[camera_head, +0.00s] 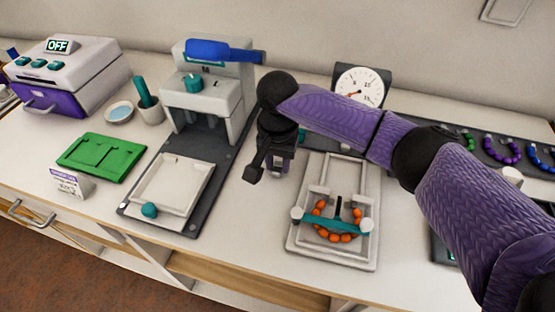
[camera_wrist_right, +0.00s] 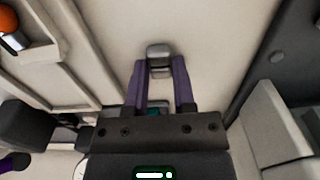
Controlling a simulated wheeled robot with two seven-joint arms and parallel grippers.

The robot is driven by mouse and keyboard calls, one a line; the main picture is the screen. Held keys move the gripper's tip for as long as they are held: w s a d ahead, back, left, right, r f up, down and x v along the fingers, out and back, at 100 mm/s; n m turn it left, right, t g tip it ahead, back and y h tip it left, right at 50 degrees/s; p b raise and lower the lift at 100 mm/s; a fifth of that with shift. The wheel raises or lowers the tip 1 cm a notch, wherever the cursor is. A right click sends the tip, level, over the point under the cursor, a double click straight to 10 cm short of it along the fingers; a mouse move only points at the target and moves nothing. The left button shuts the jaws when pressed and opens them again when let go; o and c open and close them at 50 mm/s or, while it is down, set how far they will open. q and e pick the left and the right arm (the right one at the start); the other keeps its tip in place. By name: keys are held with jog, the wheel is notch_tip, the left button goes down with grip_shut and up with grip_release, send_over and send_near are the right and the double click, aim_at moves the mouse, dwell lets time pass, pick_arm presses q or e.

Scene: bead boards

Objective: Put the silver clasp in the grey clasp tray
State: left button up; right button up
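My right gripper (camera_head: 265,172) hangs over the bare table between the press and the pale bead board. In the right wrist view its purple fingers (camera_wrist_right: 159,62) are on both sides of a small silver piece, the clasp (camera_wrist_right: 158,52), and appear to touch it. In the head view the clasp is too small or hidden to make out. I cannot tell for sure which thing is the grey clasp tray. My left gripper is not in view.
The pale bead board (camera_head: 359,258) bears orange beads under a teal bar. The press (camera_head: 207,108) has a blue handle and a pale tray (camera_head: 178,170). A green tray (camera_head: 95,158), a small bowl (camera_head: 119,111) and a dial gauge (camera_head: 360,87) stand around. Bead strands lie at right.

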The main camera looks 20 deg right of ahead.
jog(key=o, duration=0.4)
